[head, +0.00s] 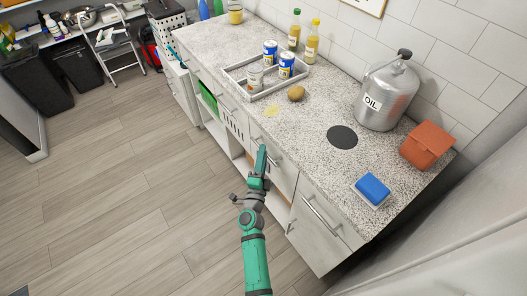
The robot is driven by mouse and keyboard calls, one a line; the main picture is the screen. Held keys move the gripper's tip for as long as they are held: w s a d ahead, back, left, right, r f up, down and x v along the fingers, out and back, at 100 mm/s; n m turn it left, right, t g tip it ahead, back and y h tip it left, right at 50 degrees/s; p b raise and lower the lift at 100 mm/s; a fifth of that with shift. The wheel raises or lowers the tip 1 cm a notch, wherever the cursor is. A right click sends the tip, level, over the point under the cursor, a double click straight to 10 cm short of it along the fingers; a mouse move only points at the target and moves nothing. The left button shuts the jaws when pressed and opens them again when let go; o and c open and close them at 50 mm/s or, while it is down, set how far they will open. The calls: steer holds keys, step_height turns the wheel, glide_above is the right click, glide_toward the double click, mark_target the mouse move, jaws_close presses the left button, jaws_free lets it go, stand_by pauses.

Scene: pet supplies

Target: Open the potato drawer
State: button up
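The white cabinet under the speckled counter has a front panel (282,178) beside my gripper, with a metal handle partly hidden behind the gripper. Another front panel (318,232) with a long metal handle (320,214) lies to the right. Both look closed. No label tells which one is the potato drawer. A brown potato (296,93) lies on the counter near a tray. My gripper (262,158) is at the cabinet front, just below the counter edge, close to the nearer handle. Whether it touches the handle, and its finger gap, cannot be made out.
The counter (225,46) holds a tray (247,97) of cans, bottles, a metal oil can (388,92), an orange container (426,146) and a blue sponge-like block (373,188). Open shelves with a green item (208,97) lie left. The wooden floor (130,190) is clear.

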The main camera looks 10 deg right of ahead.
steer(key=shift+x, duration=0.95)
jaws_close()
